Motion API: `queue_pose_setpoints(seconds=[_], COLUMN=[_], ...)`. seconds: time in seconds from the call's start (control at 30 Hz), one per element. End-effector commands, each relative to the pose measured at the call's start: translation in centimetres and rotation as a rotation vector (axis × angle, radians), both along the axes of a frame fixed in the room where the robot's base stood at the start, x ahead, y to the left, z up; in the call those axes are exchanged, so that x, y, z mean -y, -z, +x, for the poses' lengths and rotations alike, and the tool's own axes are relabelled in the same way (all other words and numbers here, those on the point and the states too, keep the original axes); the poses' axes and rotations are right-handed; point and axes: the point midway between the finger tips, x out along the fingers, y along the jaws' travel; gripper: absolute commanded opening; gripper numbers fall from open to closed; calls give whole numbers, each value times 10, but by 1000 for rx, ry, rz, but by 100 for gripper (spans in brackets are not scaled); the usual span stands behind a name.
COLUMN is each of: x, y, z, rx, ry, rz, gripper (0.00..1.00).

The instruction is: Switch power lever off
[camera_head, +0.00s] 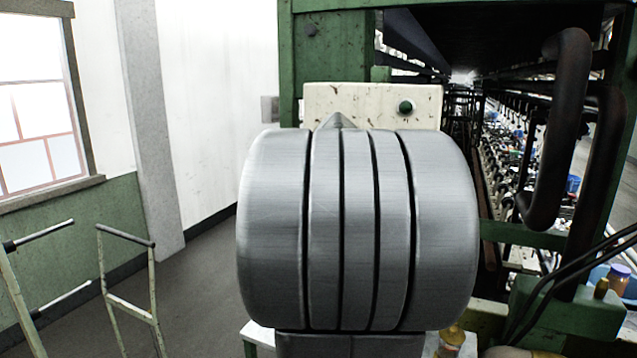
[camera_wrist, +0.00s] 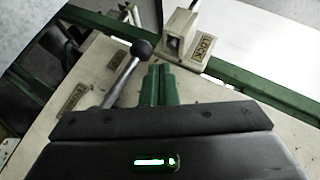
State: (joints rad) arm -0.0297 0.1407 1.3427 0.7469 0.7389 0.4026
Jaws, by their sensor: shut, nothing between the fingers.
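The power lever (camera_wrist: 124,77) shows in the wrist view as a metal rod with a black ball knob (camera_wrist: 141,48), slanting up and right across a cream panel (camera_wrist: 70,135). My gripper (camera_wrist: 159,70) is shut and empty, its green fingers side by side. The fingertips are just right of the rod and below the knob in the picture; I cannot tell whether they touch. In the head view, a cream panel (camera_head: 345,97) with a green button (camera_head: 405,107) shows above my grey arm, which hides whatever is behind it. The lever does not show there.
A cream block labelled LOCK (camera_wrist: 184,38) is beyond the fingertips, next to a green rail (camera_wrist: 245,80). In the head view, green machine framing (camera_head: 290,60) and dark bent pipes (camera_head: 567,130) stand at the right. Open floor (camera_head: 195,290) lies at left.

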Motion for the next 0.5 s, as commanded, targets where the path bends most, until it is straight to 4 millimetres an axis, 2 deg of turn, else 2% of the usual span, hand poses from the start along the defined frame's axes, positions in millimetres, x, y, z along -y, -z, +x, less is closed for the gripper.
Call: queue_pose_setpoints(seconds=[0.5], x=[-4], y=[6], z=[1], rx=[0], ry=[0], rz=[1], gripper=[0])
